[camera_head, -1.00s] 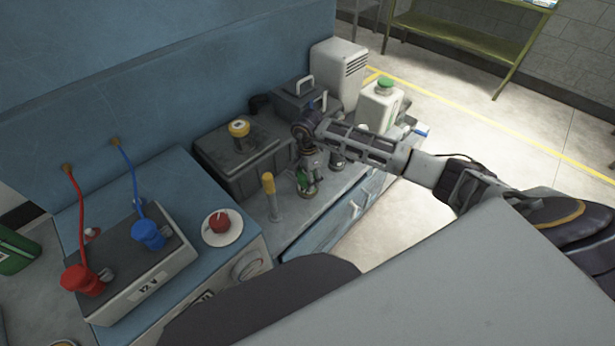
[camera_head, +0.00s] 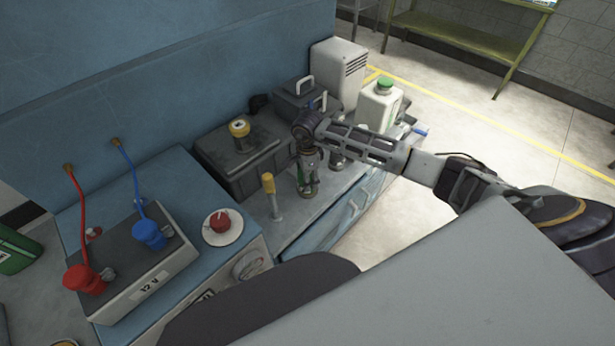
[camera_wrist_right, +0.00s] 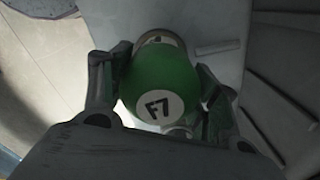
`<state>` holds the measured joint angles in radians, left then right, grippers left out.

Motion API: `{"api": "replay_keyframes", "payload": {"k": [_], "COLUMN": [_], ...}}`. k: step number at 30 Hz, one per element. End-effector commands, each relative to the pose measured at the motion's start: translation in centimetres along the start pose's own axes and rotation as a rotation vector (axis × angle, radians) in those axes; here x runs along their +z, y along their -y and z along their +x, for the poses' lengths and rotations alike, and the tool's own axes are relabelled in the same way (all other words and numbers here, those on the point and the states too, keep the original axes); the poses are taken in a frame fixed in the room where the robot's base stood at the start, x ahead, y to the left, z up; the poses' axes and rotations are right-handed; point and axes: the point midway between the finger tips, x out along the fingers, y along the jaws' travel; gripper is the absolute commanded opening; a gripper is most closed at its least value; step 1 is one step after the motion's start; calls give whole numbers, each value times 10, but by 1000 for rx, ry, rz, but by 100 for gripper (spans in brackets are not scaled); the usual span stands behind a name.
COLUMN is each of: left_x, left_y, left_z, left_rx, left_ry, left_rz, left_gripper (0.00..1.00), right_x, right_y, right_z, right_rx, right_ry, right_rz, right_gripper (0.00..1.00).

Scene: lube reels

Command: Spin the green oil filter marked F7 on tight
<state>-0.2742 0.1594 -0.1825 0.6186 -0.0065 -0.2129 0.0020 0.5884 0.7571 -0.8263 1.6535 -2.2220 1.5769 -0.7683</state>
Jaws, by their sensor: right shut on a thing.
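The green oil filter marked F7 (camera_wrist_right: 160,80) fills the middle of the right wrist view, its white label facing the camera. My right gripper (camera_wrist_right: 158,95) has a finger on each side of it and is shut on it. A pale round rim shows at the filter's far end; I cannot tell whether the filter is seated there. In the head view my right gripper (camera_head: 307,184) points down at the grey bench top, and only a little green of the filter (camera_head: 308,192) shows between the fingers. My left gripper is not in view.
A yellow-handled tool (camera_head: 270,190) stands left of my right gripper. A dark box with a yellow-capped part (camera_head: 240,130) is behind it. A white green-capped jug (camera_head: 380,104) stands beyond my forearm. A 12 V battery unit (camera_head: 140,262) and a red knob (camera_head: 220,222) are at left.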

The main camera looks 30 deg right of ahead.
Motion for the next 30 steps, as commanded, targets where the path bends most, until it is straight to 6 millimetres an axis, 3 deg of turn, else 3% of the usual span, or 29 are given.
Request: {"api": "replay_keyframes", "payload": {"k": [15,30], "left_x": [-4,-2], "left_y": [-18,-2], "left_z": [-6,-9], "left_rx": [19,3], "left_ry": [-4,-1], "left_rz": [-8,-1], "left_gripper": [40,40], "right_x": [0,0], "right_y": [0,0], "right_z": [0,1], "right_rx": [0,0], "right_ry": [0,-1], "right_rz": [258,442], "right_gripper": [27,27]}}
